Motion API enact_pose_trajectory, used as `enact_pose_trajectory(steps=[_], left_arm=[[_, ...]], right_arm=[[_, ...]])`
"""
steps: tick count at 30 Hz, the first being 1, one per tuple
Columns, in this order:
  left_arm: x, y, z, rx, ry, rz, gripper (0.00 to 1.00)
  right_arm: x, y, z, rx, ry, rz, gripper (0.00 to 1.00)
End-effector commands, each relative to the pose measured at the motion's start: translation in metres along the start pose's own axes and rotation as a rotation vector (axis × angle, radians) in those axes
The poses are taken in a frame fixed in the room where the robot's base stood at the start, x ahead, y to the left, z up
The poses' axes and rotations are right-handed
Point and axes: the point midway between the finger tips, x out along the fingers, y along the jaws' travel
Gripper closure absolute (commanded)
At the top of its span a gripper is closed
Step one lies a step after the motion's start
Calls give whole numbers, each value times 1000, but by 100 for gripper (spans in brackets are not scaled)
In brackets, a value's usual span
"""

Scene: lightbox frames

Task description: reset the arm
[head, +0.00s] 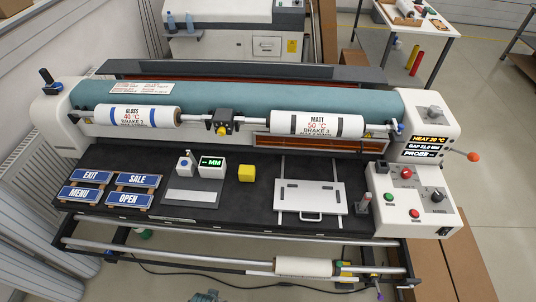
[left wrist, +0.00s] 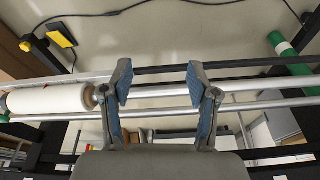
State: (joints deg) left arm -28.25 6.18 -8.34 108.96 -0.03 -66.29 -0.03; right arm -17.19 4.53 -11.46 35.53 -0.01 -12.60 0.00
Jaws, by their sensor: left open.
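My left gripper (left wrist: 159,80) is open and empty in the left wrist view, its two blue-padded fingers spread apart. Metal rails (left wrist: 240,98) of the machine's lower frame show behind the fingers; I cannot tell how near they are. In the head view a small grey piece, likely part of my left gripper (head: 205,296), shows at the bottom edge, in front of the machine. My right gripper is in neither view.
A laminating machine (head: 240,92) fills the head view, with a gloss roll (head: 138,116), a matt roll (head: 316,125), sign plates (head: 128,199), a yellow block (head: 246,173) and a control box (head: 412,205). A white roll (head: 304,267) hangs low in front. Cables lie on the floor.

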Motion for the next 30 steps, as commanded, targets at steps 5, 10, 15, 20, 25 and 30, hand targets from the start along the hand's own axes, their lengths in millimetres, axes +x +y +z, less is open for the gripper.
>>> enact_pose_trajectory(steps=[5,10,15,20,25,30], left_arm=[[98,5,61,8,-56,6,40],[172,9,146,19,-102,12,40],[203,10,222,27,-136,15,40],[210,9,257,32,-149,16,40],[210,9,265,33,-150,16,40],[210,9,265,33,-151,16,58]], right_arm=[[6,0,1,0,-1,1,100],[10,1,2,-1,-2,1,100],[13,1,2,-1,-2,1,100],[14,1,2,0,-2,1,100],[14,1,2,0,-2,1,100],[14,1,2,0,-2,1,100]])
